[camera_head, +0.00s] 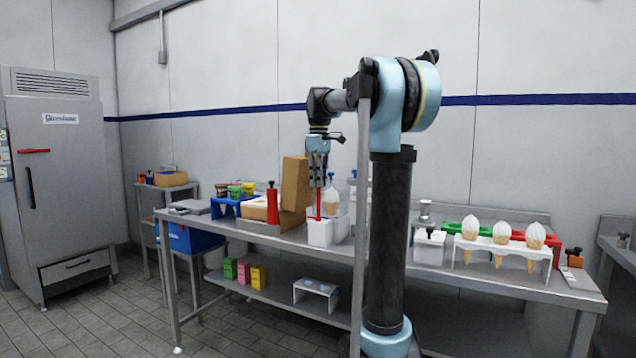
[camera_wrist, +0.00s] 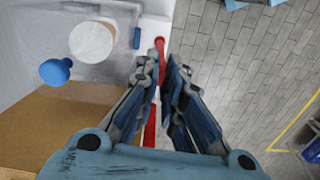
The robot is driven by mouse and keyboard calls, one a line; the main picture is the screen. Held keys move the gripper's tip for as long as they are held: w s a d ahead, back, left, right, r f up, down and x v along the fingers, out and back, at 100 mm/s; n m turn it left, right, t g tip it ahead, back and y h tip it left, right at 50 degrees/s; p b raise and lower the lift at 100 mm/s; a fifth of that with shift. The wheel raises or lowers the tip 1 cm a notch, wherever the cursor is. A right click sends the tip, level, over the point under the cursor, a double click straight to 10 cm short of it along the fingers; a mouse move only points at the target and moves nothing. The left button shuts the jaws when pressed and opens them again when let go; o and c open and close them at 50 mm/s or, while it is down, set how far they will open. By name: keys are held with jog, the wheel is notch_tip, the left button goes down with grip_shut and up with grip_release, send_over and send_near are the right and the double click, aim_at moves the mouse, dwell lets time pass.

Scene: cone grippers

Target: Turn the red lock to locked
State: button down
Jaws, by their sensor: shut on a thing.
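A red lever (camera_head: 33,151) lies level on the front of the grey upright freezer (camera_head: 62,185) at the far left, well apart from my gripper. It is the only red part I see on that door. My gripper (camera_head: 318,183) points down over the table and is shut on a thin red rod (camera_head: 318,204). The rod stands above a white container (camera_head: 325,232). In the wrist view, the fingers of my gripper (camera_wrist: 164,62) close around the red rod (camera_wrist: 160,45), which they partly hide.
A cardboard box (camera_head: 295,184) and a red bottle (camera_head: 272,204) stand just left of my gripper. A white rack (camera_head: 500,246) with several ice cream cones stands at the right. Tiled floor (camera_head: 120,320) is clear before the freezer and table.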

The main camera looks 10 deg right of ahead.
jog(key=m, duration=0.3)
jog(key=shift+w+m, duration=0.1)
jog(key=shift+m, duration=0.3)
jog(key=m, duration=0.4)
jog(key=shift+m, duration=0.3)
jog(key=m, duration=0.4)
jog(key=shift+m, duration=2.4)
jog(key=c, duration=1.7)
grip_release()
